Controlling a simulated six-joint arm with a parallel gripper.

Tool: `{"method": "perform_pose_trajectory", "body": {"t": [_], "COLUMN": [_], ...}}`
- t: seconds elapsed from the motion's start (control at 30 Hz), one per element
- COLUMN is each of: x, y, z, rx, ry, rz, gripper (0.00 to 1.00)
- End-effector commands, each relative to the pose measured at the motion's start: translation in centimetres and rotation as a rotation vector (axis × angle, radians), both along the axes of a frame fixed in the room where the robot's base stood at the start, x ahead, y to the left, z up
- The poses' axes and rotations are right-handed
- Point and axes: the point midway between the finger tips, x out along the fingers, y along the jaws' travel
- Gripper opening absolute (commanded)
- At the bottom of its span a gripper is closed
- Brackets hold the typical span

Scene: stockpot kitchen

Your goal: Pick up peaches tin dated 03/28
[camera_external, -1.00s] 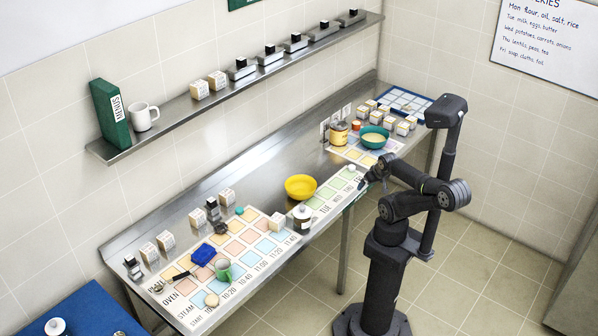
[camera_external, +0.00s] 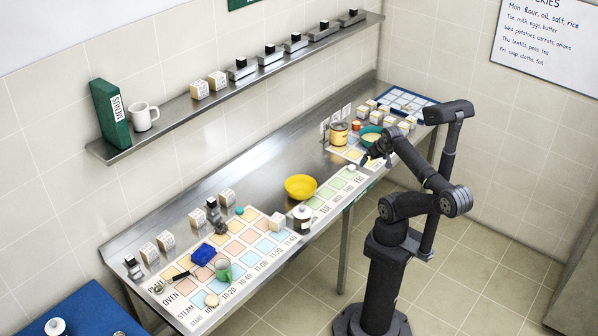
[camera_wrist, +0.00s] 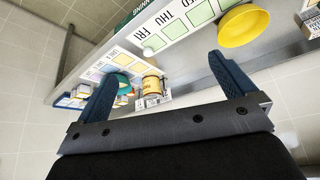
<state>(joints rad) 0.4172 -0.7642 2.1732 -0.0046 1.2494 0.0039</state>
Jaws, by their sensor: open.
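A yellow tin (camera_external: 339,133) with a pale label stands at the far part of the steel counter, left of a teal bowl (camera_external: 371,137). Its print and date are too small to read, so I cannot tell if it is the 03/28 peaches tin. My gripper (camera_external: 370,159) is above the counter's front edge, nearer the camera than the tin and apart from it. In the wrist view my gripper (camera_wrist: 162,67) is open and empty, with the tin (camera_wrist: 152,84) seen between its fingers in the distance. The left finger partly covers the teal bowl (camera_wrist: 122,86).
Several small labelled boxes (camera_external: 403,129) and a blue-edged grid tray (camera_external: 425,103) are behind the bowl. A yellow bowl (camera_external: 300,187) and a white-lidded jar (camera_external: 302,218) are nearer. The steel between yellow bowl and tin is clear.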

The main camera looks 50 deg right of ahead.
Motion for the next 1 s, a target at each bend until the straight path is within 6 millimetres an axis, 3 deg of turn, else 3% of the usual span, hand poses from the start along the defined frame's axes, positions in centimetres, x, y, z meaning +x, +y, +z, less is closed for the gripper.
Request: {"method": "perform_pose_trajectory", "body": {"t": [0.27,0.53,0.8,1.0], "x": [4.9,12.0,19.7,25.4], "y": [-2.9,-7.6,-13.4,-18.1], "z": [4.0,7.4,8.6,7.9], "rx": [0.009,0.016,0.026,0.033], "ry": [0.017,0.030,0.044,0.055], "rz": [-0.032,-0.074,-0.116,-0.148], "gripper": [1.00,1.00,1.00,1.00]}}
